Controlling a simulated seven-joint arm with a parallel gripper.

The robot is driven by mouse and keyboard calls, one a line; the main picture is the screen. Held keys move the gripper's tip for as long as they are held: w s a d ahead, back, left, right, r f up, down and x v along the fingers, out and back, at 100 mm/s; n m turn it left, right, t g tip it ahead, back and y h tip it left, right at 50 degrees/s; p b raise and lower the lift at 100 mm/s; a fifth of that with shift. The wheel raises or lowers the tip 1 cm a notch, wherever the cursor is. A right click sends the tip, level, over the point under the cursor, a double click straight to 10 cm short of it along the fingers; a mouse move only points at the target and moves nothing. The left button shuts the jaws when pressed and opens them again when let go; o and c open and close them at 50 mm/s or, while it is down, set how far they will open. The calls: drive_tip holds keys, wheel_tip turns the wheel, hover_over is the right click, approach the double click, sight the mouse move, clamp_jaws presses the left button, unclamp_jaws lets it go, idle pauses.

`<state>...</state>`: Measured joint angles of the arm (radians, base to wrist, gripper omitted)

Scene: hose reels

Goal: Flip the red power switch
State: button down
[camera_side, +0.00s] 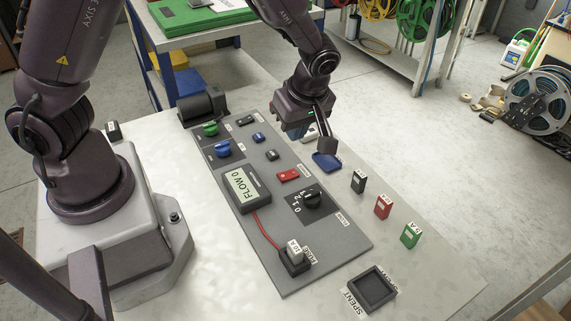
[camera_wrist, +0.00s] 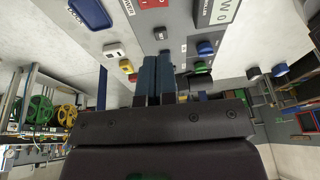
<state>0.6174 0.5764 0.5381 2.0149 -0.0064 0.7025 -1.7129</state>
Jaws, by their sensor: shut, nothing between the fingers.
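The red power switch (camera_side: 288,175) is a small red block on the grey control panel (camera_side: 335,240), right of the flow display. In the wrist view the red switch (camera_wrist: 152,3) is cut off by the top edge, beyond the fingertips. My gripper (camera_side: 327,148) is above the table by the panel's right edge, up and to the right of the switch and apart from it. Its two blue-grey fingers (camera_wrist: 157,58) are together in the wrist view, with nothing between them. Whether the switch is on or off is too small to tell.
The panel also carries a black dial (camera_side: 312,199), a flow display (camera_side: 247,189), a blue knob (camera_side: 223,149), a green knob (camera_side: 210,129) and a plugged fuse (camera_side: 295,254). Black, red and green (camera_side: 410,235) blocks stand right.

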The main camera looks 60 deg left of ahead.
sight(283, 175)
drive_tip(key=x, duration=1.1)
drive_tip(key=shift+s+d+f, duration=0.1)
drive_tip(key=shift+s+d, duration=0.1)
drive_tip(key=shift+d, duration=0.2)
drive_tip(key=shift+f, duration=0.45)
drive_tip(key=shift+s+f, duration=0.25)
drive_tip(key=shift+f, duration=0.15)
drive_tip(key=shift+w, duration=0.15)
drive_tip(key=shift+w+r, duration=0.2)
drive_tip(key=shift+w, duration=0.6)
drive_tip(key=shift+s, duration=0.1)
